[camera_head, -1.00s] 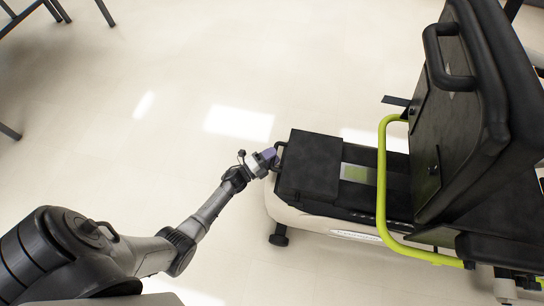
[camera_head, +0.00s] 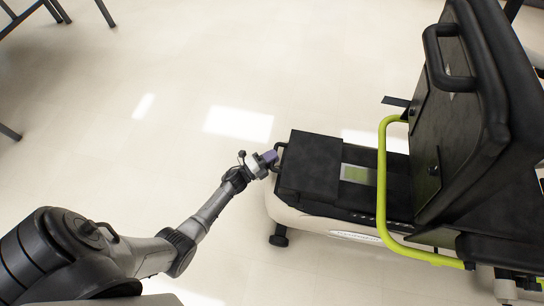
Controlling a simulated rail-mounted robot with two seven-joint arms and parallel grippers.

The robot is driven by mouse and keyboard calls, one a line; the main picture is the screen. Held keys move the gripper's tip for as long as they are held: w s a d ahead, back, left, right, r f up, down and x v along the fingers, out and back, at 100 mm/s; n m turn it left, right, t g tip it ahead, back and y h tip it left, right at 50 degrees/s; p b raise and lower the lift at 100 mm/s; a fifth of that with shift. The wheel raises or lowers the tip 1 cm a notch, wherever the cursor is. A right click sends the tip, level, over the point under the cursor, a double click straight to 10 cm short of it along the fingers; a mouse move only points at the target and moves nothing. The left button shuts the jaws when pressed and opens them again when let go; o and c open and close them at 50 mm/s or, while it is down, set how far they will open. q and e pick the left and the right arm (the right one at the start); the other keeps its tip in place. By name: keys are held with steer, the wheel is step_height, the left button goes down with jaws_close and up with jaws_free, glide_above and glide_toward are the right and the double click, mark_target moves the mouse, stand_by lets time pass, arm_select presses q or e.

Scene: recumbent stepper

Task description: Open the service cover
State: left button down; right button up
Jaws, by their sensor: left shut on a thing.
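The service cover (camera_head: 311,164) is a dark, flat, box-like panel on the left end of the stepper's base. It looks lowered, lying over the base. A small black handle (camera_head: 281,152) sticks out at its left edge. The fingertips are small in the view, so the exact grip is hard to make out. My right gripper does not show.
The stepper's black seat and backrest (camera_head: 464,110) rise at the right, with a lime-green bar (camera_head: 382,180) beside the base. A caster foot (camera_head: 280,235) stands below the cover. Dark table legs (camera_head: 105,12) are at the top left. The floor between is clear.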

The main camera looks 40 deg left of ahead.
arm_select(q)
steer(key=d+r+m+g+p, duration=0.1)
steer(key=r+p, duration=0.2)
steer(key=p, duration=0.2)
steer(key=w+d+r+m+g+p, duration=0.1)
steer(key=d+r+p, duration=0.1)
steer(key=r+p, duration=0.2)
steer(key=w+d+r+m+g+y+p, duration=0.1)
steer(key=r+p, duration=0.3)
steer(key=p, duration=0.2)
steer(key=shift+w+d+r+m+g+p, duration=0.15)
steer(key=shift+w+r+m+g+p, duration=0.15)
steer(key=shift+m+p, duration=0.1)
steer(key=shift+w+d+r+p, duration=0.1)
steer(key=shift+d+r+p, duration=0.1)
steer(key=shift+d+p, duration=0.1)
steer(key=shift+w+d+r+p, duration=0.5)
steer(key=shift+d+r+p, duration=0.25)
steer(key=shift+d, duration=0.05)
steer(key=c, duration=1.1)
jaws_free()
steer(key=shift+o, duration=0.2)
